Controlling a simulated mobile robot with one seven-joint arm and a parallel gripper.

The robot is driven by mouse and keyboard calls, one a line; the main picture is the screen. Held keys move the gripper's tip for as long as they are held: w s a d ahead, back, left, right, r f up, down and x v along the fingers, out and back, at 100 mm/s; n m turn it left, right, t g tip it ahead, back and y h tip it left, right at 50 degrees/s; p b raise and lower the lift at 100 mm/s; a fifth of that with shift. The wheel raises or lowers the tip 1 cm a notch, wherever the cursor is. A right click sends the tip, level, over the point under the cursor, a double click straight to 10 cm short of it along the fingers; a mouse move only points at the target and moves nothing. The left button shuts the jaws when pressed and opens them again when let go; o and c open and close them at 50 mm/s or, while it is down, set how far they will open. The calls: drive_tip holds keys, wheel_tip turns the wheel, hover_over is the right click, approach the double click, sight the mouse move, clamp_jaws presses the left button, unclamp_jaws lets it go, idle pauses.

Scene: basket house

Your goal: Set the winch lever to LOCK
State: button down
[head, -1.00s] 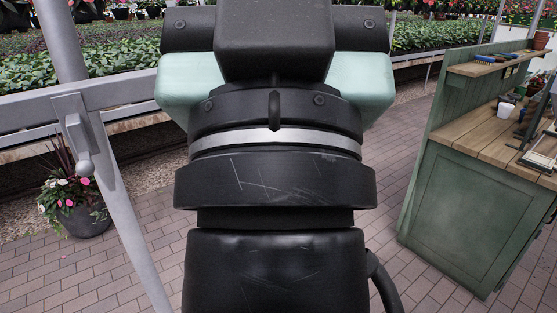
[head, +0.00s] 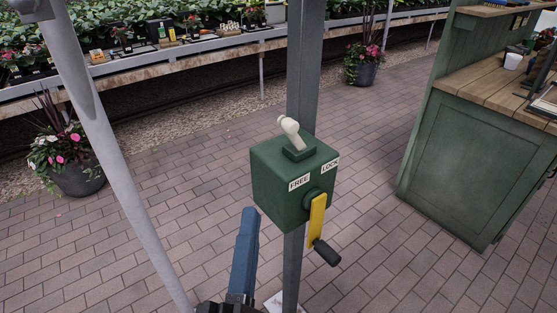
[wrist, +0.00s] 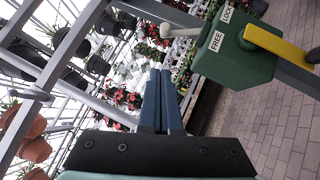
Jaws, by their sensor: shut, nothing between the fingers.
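The green winch box (head: 275,180) is mounted on a grey post, with a FREE label at left and a LOCK label at right. Its lever (head: 289,126), with a cream knob, leans left, toward the FREE side. In the wrist view the winch box (wrist: 235,62) is at upper right, and the lever (wrist: 168,31) sticks out to its left. My gripper (head: 250,212) has blue fingers and is left of and below the box, apart from the lever. In the wrist view my gripper (wrist: 161,74) is shut and empty, its fingers side by side.
A yellow crank (head: 317,220) with a black handle hangs on the box's front right. A slanted grey pole (head: 100,140) stands at left. A green workbench (head: 470,160) is at right, and plant benches run behind. The paved floor around the post is mostly clear.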

drive_tip(key=shift+s+a+f+n, duration=0.15)
drive_tip(key=shift+f+n, duration=0.25)
drive_tip(key=p, duration=0.4)
approach(281, 126)
drive_tip(key=w+a, duration=0.3)
drive_tip(key=w+d+p, duration=0.1)
drive_tip(key=w+d+r+p, duration=0.1)
drive_tip(key=d+p, duration=0.1)
drive_tip(key=shift+w+d+r, duration=0.15)
drive_tip(key=shift+w+d, duration=0.05)
drive_tip(key=shift+w, duration=0.15)
drive_tip(key=shift+r+p, duration=0.15)
drive_tip(key=shift+p, duration=0.4)
